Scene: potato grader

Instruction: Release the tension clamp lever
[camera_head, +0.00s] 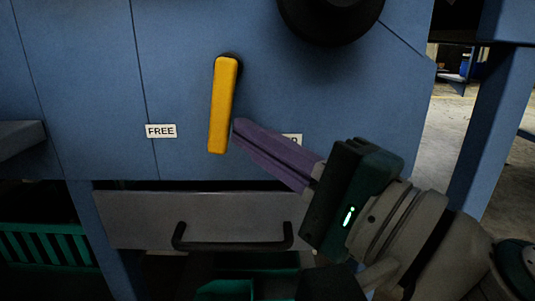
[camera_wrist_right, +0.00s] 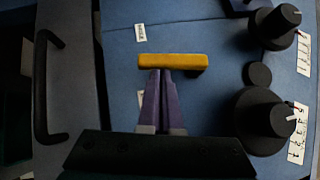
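The yellow clamp lever (camera_head: 222,105) hangs almost straight down from its dark pivot on the blue panel, its lower end tilted slightly left. It also shows in the right wrist view (camera_wrist_right: 172,61). A label reading FREE (camera_head: 161,131) is to the lever's left. A second label (camera_head: 293,139) on the right is mostly hidden behind my right gripper. My right gripper (camera_head: 238,127) has its purple fingers close together, with the tips at the right side of the lever's lower part. The tips look at or very near the lever; contact is unclear. My left gripper is out of view.
A grey drawer front with a black handle (camera_head: 233,244) is below the panel. A large black knob (camera_head: 331,18) is above right. Green crates (camera_head: 48,243) sit at lower left. The right wrist view shows more black knobs (camera_wrist_right: 268,121) with numbered scales.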

